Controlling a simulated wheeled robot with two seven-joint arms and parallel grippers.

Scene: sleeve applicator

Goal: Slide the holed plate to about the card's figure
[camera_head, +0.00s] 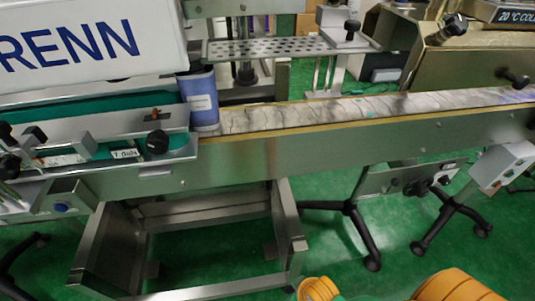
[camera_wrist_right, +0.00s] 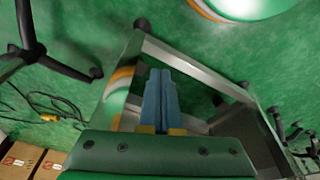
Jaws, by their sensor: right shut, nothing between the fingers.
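The holed plate (camera_head: 268,47) is a flat grey metal strip with rows of round holes, at the top middle of the head view, above the conveyor. A black knob (camera_head: 352,26) on a pale block stands by its right end. I cannot make out any scale along the plate, and no card with a figure for it is clear. My right gripper (camera_wrist_right: 161,72) shows in the right wrist view, its two blue fingers together and empty, over the green floor near a metal frame. It is far from the plate. My left gripper is not in view.
The conveyor (camera_head: 310,149) runs across the head view, with a blue labelled cylinder (camera_head: 203,98) on its belt. A white RENN box (camera_head: 90,45) stands at the upper left. A metal housing (camera_head: 455,60) is at the right. Below are a steel stand (camera_head: 290,225) and open green floor.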

